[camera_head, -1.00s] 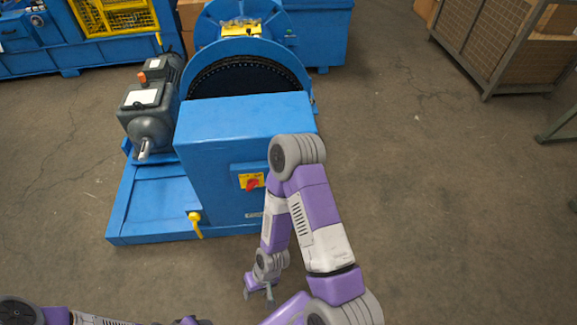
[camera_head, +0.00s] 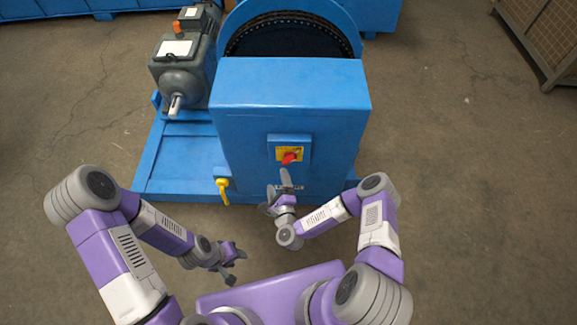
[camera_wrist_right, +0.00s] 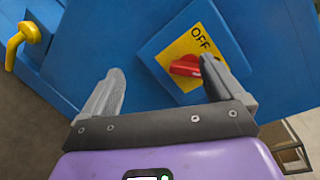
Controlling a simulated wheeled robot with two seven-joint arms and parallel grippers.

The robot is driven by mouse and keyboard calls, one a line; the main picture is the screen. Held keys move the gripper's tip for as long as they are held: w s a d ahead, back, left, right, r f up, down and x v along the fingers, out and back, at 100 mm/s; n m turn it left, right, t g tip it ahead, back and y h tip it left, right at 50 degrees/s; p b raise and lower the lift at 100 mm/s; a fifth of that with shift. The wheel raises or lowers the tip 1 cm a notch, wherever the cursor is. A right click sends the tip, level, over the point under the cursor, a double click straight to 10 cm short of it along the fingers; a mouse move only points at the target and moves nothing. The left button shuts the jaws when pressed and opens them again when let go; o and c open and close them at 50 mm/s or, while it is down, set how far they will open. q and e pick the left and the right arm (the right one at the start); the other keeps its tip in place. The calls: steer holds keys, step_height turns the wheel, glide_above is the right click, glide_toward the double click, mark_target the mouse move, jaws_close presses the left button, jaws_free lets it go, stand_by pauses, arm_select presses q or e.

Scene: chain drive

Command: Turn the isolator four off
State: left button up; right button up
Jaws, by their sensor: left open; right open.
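The isolator is a red rotary knob (camera_head: 290,157) on a yellow plate (camera_head: 283,151), set on a blue box on the front of the blue machine cabinet (camera_head: 235,115). In the right wrist view the red knob (camera_wrist_right: 186,67) sits beyond the right finger, which partly hides it and the plate; "OFF" is readable on the plate (camera_wrist_right: 180,50). The knob's exact setting cannot be told. My right gripper (camera_head: 277,189) is open and empty, just below and in front of the isolator. My left gripper (camera_head: 233,262) is open and empty, lower and to the left.
A yellow handle (camera_head: 222,190) sticks out at the cabinet's lower left; it also shows in the right wrist view (camera_wrist_right: 32,32). A grey motor (camera_head: 184,75) stands on the blue base to the left. A mesh crate (camera_head: 550,35) is at the far right. The floor to the right is clear.

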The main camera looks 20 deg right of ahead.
mark_target(288, 162)
steer(key=w+d+m+h, duration=0.1)
steer(key=w+d, duration=0.1)
steer(key=w+d+m+h+b, duration=0.1)
steer(key=w+m, duration=0.1)
steer(key=w+d+m+h+b, duration=0.1)
steer(key=w+d+m+h, duration=0.1)
steer(key=w, duration=0.1)
steer(key=shift+d+r+t, duration=0.2)
steer(key=shift+d+t, duration=0.15)
steer(key=shift+t, duration=0.05)
steer(key=c, duration=1)
steer(key=shift+c, duration=0.2)
